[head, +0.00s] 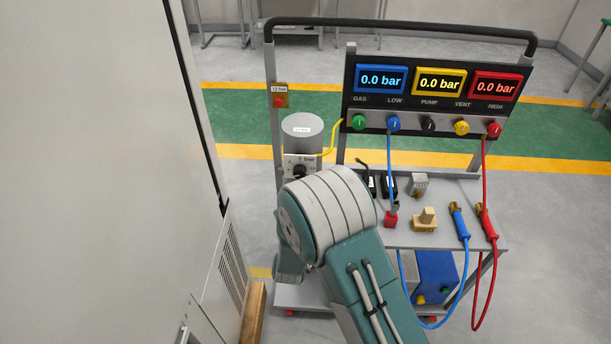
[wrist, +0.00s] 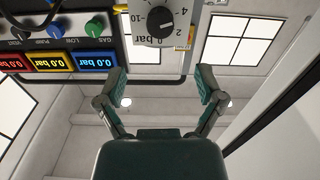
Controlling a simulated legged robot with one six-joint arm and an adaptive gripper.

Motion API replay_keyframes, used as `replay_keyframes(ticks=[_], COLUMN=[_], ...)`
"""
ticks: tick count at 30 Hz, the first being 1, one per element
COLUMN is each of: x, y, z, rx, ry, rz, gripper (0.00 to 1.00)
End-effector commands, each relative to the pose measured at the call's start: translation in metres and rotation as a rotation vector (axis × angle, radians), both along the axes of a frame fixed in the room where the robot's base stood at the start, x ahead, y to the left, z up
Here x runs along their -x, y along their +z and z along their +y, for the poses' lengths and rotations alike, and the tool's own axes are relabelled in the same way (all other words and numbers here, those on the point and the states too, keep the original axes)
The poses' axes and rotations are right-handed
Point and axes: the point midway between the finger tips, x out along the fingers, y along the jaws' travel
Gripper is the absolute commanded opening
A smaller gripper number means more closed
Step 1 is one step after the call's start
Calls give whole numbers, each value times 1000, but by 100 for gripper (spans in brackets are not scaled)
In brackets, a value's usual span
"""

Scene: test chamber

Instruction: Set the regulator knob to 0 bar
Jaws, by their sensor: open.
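The regulator knob (wrist: 160,20) is at the top middle of the wrist view, seen upside down. It is dark, on a pale dial plate with scale numbers, and "0.0 bar" shows below it in the picture. In the head view the dark knob (head: 299,172) sits on the white plate under a grey cylinder, partly hidden by my arm. My gripper (wrist: 159,83) is open and empty, its two green fingers spread and apart from the knob, which lies beyond them. The head view does not show the fingers clearly.
The panel (head: 437,84) has three displays reading 0.0 bar and a row of coloured knobs. The cart shelf (head: 452,231) holds connectors, small blocks and blue and red hoses. A large pale cabinet (head: 95,180) stands close at the left. Green and yellow floor is open behind.

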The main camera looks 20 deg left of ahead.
Motion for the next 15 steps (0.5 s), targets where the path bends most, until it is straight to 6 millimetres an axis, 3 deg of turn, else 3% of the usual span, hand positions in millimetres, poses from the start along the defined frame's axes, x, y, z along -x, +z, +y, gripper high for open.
replay_keyframes(ticks=[15], x=[-81], y=[1], z=[17], rx=[-2], ry=[-2], rz=[0], gripper=[87])
